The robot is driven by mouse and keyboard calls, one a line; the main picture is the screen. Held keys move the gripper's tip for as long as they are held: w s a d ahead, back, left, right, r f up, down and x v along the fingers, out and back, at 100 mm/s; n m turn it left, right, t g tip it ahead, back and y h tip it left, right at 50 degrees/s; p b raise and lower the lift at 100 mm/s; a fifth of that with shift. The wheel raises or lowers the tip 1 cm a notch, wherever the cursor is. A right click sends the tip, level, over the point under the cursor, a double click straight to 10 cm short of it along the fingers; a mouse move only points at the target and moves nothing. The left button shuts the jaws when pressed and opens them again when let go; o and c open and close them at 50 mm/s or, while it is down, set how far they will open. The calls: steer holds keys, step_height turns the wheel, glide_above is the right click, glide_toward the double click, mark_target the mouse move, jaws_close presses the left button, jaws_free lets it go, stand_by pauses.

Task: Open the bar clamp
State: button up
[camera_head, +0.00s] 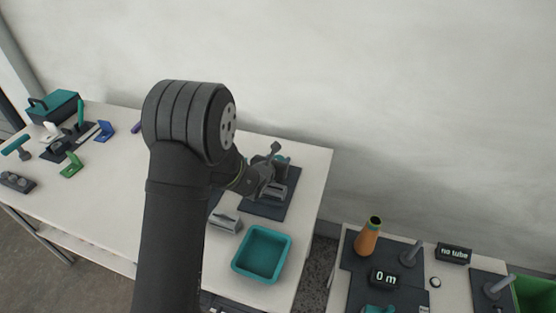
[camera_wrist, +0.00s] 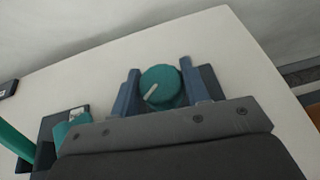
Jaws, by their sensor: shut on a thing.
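In the wrist view, a teal round knob (camera_wrist: 162,76) with a white pointer mark sits between the two blue-grey fingers of my gripper (camera_wrist: 161,90). The gripper is shut on this knob, one finger at each side. In the head view, my gripper (camera_head: 266,180) is at a grey device (camera_head: 279,191) on a dark mat (camera_head: 263,210) near the table's right end. A bit of teal (camera_head: 283,160) shows behind it. My arm and gripper hide much of the device, and I cannot tell for certain whether the knob belongs to the bar clamp.
An empty teal tray (camera_head: 262,254) and a grey block (camera_head: 225,222) lie in front of the mat. Several tools and a teal box (camera_head: 54,106) stand at the left. A lower table at right holds an orange cone (camera_head: 367,238) and displays. A wall rises behind.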

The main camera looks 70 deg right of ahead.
steer(key=shift+n+t, duration=0.3)
steer(key=shift+t, duration=0.1)
steer(key=o, duration=1)
steer(key=shift+a, duration=0.1)
steer(key=v, duration=1.7)
steer(key=shift+a, duration=0.15)
